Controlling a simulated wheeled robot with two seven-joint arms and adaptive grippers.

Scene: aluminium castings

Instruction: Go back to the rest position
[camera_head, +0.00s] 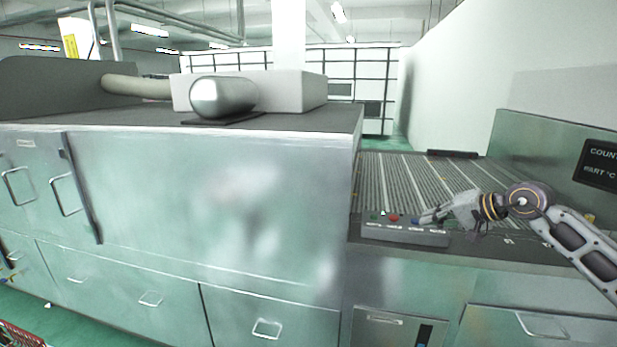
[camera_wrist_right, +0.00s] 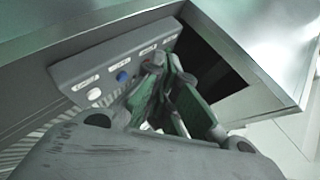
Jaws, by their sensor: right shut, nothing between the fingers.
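My right gripper (camera_head: 424,219) reaches in from the right in the head view, with its fingertips over the grey button panel (camera_head: 405,236) at the front of the conveyor. It is shut and empty. In the wrist view its closed fingers (camera_wrist_right: 168,68) hide part of the panel (camera_wrist_right: 70,70). I cannot tell whether the fingertips touch the panel. A red button (camera_head: 394,217) shows left of the gripper in the head view. My left gripper is not in view.
A large metal cabinet (camera_head: 190,200) fills the left and middle. The ribbed conveyor (camera_head: 395,180) lies behind the panel. The air above the conveyor is free.

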